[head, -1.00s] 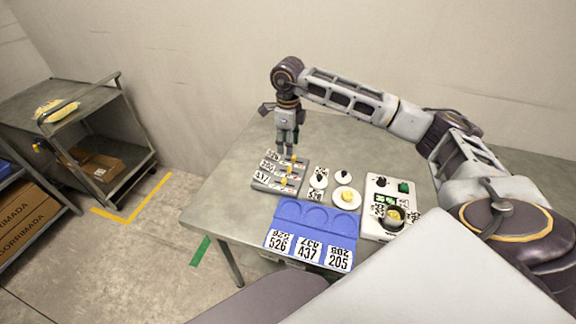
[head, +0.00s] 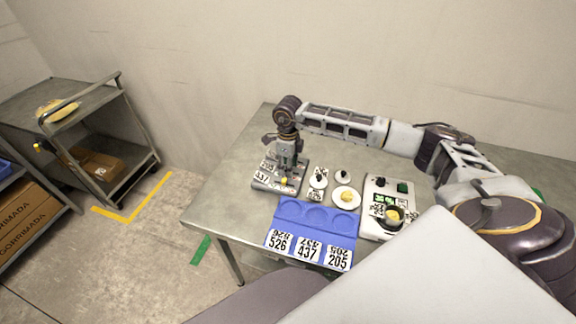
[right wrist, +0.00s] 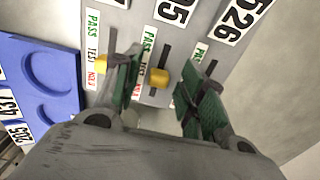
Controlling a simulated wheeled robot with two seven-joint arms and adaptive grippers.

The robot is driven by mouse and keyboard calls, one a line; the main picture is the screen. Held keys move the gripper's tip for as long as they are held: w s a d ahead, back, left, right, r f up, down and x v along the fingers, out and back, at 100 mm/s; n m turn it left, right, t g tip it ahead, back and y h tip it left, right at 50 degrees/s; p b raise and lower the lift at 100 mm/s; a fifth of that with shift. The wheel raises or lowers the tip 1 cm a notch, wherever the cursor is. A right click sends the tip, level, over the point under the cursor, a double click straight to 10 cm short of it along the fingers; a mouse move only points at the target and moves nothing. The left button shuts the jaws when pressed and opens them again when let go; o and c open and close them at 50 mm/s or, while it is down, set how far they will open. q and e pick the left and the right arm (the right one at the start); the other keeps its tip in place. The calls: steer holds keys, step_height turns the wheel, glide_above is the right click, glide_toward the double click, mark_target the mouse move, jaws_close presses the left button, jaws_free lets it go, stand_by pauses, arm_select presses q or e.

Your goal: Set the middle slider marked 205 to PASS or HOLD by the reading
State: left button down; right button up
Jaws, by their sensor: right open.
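The grey slider panel (head: 262,185) lies on the table's left part. In the right wrist view, the middle slider's yellow knob (right wrist: 160,77) stands about level with TEST on its PASS/TEST strip; its number plate (right wrist: 173,12) is cut off, showing "05". My right gripper (right wrist: 160,88) is open, with its fingers on either side of this knob, apart from it as far as I can tell. In the head view my right gripper (head: 289,163) is low over the panel and hides part of it. The scale's green display (head: 385,198) is too small to read surely. My left gripper is out of view.
A neighbouring yellow knob (right wrist: 101,63) is close to one finger. A blue tray (head: 287,211) with number cards, small white discs (head: 343,174) and the scale unit (head: 374,225) stand nearby. The table's far left is clear. A cart (head: 105,110) stands apart at the left.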

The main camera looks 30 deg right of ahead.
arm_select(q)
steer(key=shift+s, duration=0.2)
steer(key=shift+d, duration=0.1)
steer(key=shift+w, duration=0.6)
arm_select(e)
jaws_close()
steer(key=shift+s+d, duration=0.75)
steer(key=shift+s, duration=0.1)
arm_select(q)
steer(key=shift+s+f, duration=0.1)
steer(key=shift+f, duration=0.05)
arm_select(e)
steer(key=shift+s+d+f, duration=0.1)
jaws_free()
steer(key=shift+s+d, duration=0.1)
steer(key=shift+s, duration=0.05)
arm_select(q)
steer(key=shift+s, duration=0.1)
